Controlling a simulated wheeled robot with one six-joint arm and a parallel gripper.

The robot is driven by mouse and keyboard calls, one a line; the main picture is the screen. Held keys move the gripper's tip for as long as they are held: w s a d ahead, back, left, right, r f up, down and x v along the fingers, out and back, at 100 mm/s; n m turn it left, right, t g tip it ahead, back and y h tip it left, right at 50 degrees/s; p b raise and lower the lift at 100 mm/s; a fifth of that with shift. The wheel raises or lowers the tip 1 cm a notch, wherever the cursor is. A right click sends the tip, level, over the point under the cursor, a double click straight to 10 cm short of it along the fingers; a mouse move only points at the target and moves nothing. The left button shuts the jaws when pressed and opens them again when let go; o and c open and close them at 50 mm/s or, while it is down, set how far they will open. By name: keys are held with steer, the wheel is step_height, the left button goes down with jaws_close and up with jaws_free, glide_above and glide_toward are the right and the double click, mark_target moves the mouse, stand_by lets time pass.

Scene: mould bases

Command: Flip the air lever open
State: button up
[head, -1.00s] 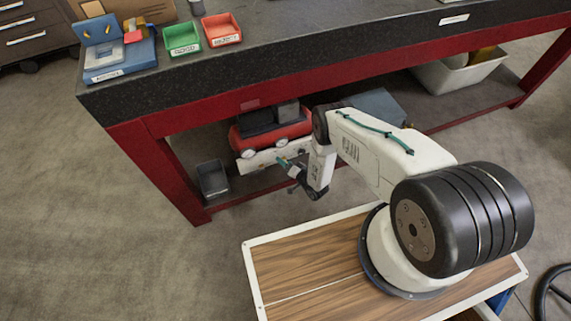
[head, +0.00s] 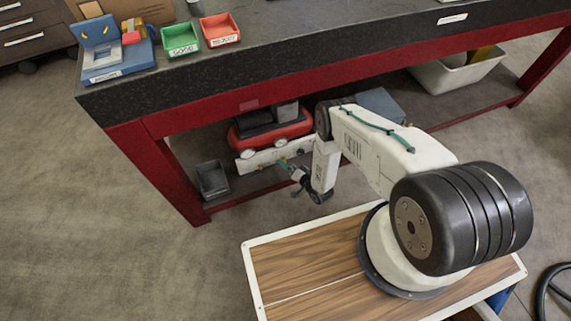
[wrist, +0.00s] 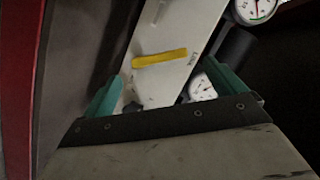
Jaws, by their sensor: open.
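The air lever is a yellow bar (wrist: 160,58) on a white panel (wrist: 180,25) in the wrist view. It lies across the panel, slightly tilted. My gripper (wrist: 168,85) is open, with one teal finger to the left of the lever and one to the right, both lower in the picture; nothing is held. In the head view my gripper (head: 283,164) is low beside the white panel (head: 262,158) in front of the red compressor (head: 270,133). The lever cannot be made out there.
Two round gauges, one upper (wrist: 254,8) and one lower (wrist: 203,87), sit right of the lever. The compressor is under a bench with a red frame (head: 150,165). A dark bin (head: 212,179) stands left of it. Green (head: 181,38) and red (head: 219,30) trays are on top.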

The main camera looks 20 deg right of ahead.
steer(key=shift+v, duration=2.5)
